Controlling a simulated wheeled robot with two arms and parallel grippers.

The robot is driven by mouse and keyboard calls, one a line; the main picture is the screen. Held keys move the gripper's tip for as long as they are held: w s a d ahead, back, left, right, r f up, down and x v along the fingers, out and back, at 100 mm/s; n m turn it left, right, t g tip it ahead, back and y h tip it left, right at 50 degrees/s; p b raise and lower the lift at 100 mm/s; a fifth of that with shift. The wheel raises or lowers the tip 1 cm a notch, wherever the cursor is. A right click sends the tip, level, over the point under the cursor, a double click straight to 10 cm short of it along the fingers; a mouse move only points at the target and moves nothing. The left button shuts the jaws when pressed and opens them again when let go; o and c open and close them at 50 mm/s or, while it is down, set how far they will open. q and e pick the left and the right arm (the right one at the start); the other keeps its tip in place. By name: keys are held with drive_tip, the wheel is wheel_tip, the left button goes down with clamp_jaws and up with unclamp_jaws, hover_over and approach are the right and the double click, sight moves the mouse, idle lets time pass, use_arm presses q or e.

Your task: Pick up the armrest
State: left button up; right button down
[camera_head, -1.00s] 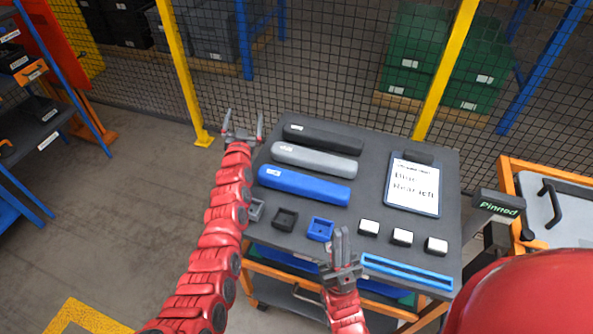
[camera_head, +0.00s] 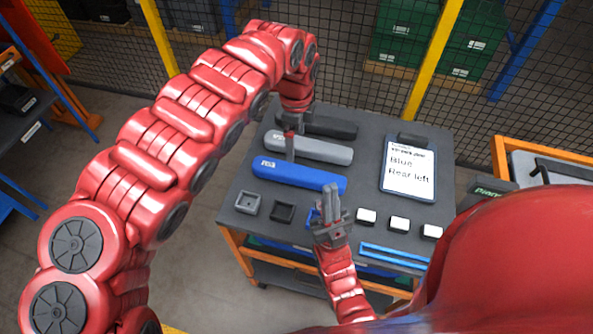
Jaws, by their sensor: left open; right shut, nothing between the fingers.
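Three long armrests lie side by side on the dark table (camera_head: 240,218): a black one (camera_head: 335,126) at the back, a grey one (camera_head: 325,150) in the middle and a blue one (camera_head: 315,178) in front. My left gripper (camera_head: 290,150) points down over the left part of the armrests, near the grey and blue ones. It is open, with its fingers partly hidden; I cannot tell whether it touches anything. My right gripper (camera_head: 332,192) is shut and empty, pointing up in front of the blue armrest. A clipboard (camera_head: 409,170) reads "Blue" and "Rear left".
Grey (camera_head: 248,204) and black (camera_head: 283,212) square holders stand at the front left; a blue one is mostly hidden behind my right gripper. Three white-topped blocks (camera_head: 399,223) and a blue rail (camera_head: 395,255) lie right. A mesh fence stands behind the table.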

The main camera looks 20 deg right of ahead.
use_arm(q)
drive_tip(key=b, duration=0.1)
hover_over(298, 171)
drive_tip(key=f, duration=0.5)
drive_tip(key=shift+s+a+f, duration=0.15)
drive_tip(key=shift+a+f, duration=0.05)
drive_tip(key=shift+f, duration=0.2)
wheel_tip(298, 171, down, 4)
drive_tip(key=shift+r+p, duration=0.1)
drive_tip(key=shift+p, duration=0.4)
drive_tip(key=shift+w+a+f, duration=0.1)
drive_tip(key=shift+w+f, duration=0.1)
drive_tip(key=shift+f, duration=0.2)
drive_tip(key=shift+s+f+p, duration=0.1)
drive_tip(key=shift+f+p, duration=0.25)
drive_tip(key=shift+p, duration=0.2)
drive_tip(key=shift+d+f+p, duration=0.15)
drive_tip(key=shift+f+p, duration=0.3)
drive_tip(key=shift+f, duration=0.2)
drive_tip(key=shift+d+f+p, duration=0.15)
drive_tip(key=shift+f+p, duration=0.25)
drive_tip(key=shift+f, duration=1.2)
drive_tip(key=shift+w, duration=0.2)
drive_tip(key=shift+a+f+b, duration=0.1)
drive_tip(key=shift+f+b, duration=0.2)
